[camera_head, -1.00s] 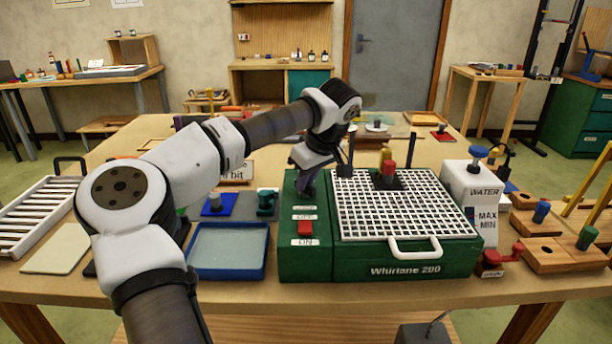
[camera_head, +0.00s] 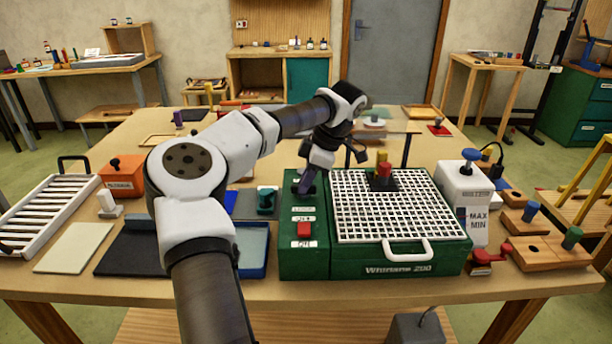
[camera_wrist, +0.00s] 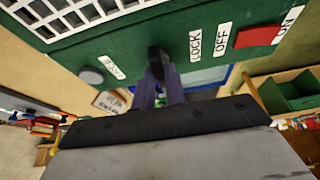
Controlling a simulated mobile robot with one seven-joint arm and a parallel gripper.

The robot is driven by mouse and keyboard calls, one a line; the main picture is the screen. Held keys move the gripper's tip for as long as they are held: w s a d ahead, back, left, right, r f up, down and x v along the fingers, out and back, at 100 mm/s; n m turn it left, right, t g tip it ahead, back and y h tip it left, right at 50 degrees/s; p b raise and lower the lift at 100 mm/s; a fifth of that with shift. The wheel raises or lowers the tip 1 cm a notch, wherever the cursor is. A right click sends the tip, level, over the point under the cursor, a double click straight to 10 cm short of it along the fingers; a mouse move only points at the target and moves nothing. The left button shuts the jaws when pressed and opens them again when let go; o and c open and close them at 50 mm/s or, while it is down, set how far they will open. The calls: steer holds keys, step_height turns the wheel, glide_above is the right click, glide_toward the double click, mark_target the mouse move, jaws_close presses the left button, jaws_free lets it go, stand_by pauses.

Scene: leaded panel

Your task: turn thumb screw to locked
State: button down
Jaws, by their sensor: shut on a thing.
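The green grinder (camera_head: 360,262), marked Whirlane 200, stands on the table with a white grid on top. My gripper (camera_head: 305,186) reaches down onto the back of its left-hand strip. In the wrist view my gripper (camera_wrist: 160,82) has its purple fingers closed on a black thumb screw (camera_wrist: 157,62) standing from the green panel. A LOCK label (camera_wrist: 195,43) is to the right of the screw and another small label (camera_wrist: 113,67) is to its left. In the head view the screw is mostly hidden by the gripper. Its exact turn angle is hard to tell.
A red switch (camera_head: 304,230) sits in front of the screw. Yellow and red pieces (camera_head: 384,168) stand on the grid. A white water tank (camera_head: 463,195) is at right. A blue tray (camera_head: 256,250) lies left of the grinder, partly behind my arm.

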steer(key=shift+n, duration=0.3)
steer(key=c, duration=1.4)
jaws_free()
steer(key=shift+c, duration=0.2)
steer(key=b+v, duration=0.1)
steer(key=v, duration=1.3)
steer(key=shift+w, duration=0.15)
steer(key=shift+a, duration=0.1)
